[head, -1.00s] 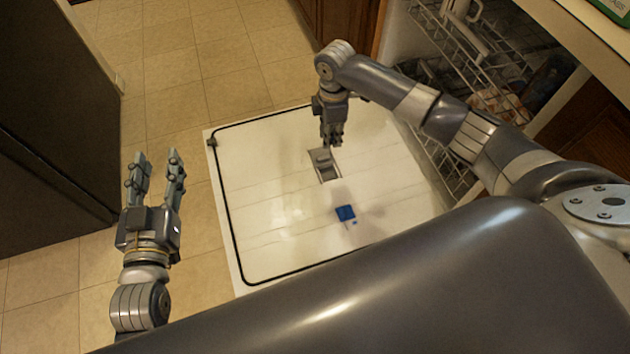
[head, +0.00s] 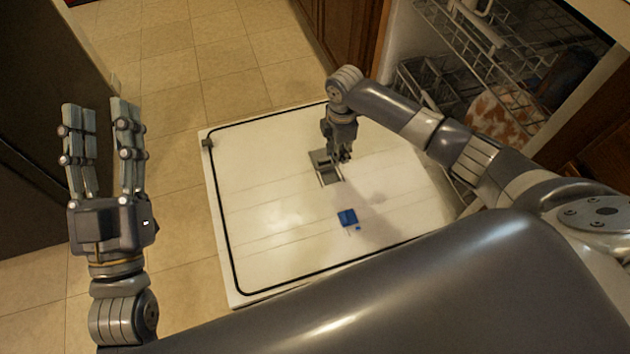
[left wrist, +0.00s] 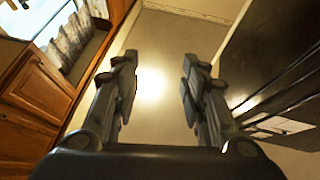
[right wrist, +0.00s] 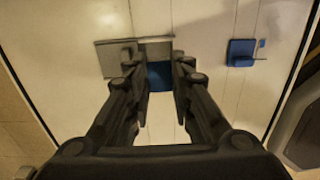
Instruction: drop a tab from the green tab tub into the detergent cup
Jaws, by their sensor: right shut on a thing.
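The grey detergent cup (head: 322,160) is set in the white inner face of the lowered dishwasher door; it shows as a grey recess with a sliding lid in the right wrist view (right wrist: 112,60). My right gripper (head: 344,157) points down right at the cup's edge. In the right wrist view my right gripper (right wrist: 157,68) is shut on a blue tab (right wrist: 160,76), which lies in line with the cup. I cannot tell its height above the cup. My left gripper (head: 98,108) is open and empty, off to the left above the floor. The green tab tub is not in view.
A blue cap (head: 347,217) sits on the door (head: 270,225) near the cup, and also shows in the right wrist view (right wrist: 241,52). Wire dishwasher racks (head: 480,45) stand open behind my right arm. A dark cabinet (head: 40,130) is at the left.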

